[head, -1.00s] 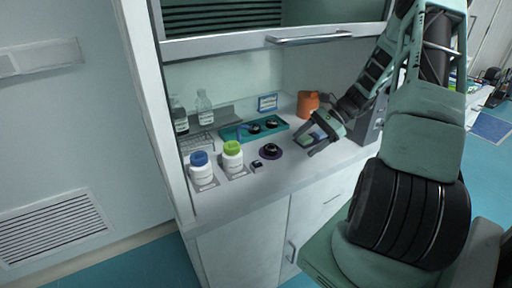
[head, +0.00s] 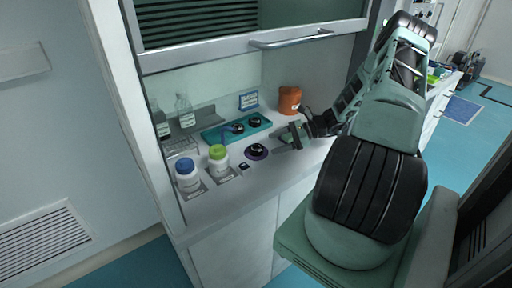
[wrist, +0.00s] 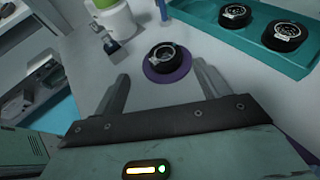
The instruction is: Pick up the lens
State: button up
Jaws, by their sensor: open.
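A black round lens (head: 257,150) lies on a purple round pad (head: 248,156) on the white bench. In the wrist view the lens (wrist: 166,56) sits on the purple pad (wrist: 181,73), just beyond and between my fingertips. Two similar black lenses (wrist: 235,15) (wrist: 284,37) lie in a teal tray (wrist: 262,48); the tray also shows in the head view (head: 213,136). My gripper (wrist: 161,84) is open and empty. In the head view my gripper (head: 285,138) is right of the lens on the pad and apart from it.
A white bottle with a blue cap (head: 187,177) and one with a green lid (head: 218,164) stand at the front left. A small dark item (head: 243,167) lies near the pad. An orange container (head: 289,99) stands behind my gripper. A fume hood sash (head: 250,43) hangs above.

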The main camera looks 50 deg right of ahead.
aim_at(258, 147)
jog(key=p+x, duration=0.1)
jog(key=x, duration=0.1)
jog(key=p+x, duration=0.1)
jog(key=x, duration=0.2)
jog(key=shift+w, duration=0.45)
jog(key=shift+w+a+f, duration=0.3)
jog(key=shift+w+f, duration=0.1)
jog(key=c, duration=1.2)
jog(key=shift+r, duration=0.1)
notch_tip(258, 147, up, 10)
jog(key=shift+s+f+b, duration=0.1)
jog(key=shift+b, duration=0.75)
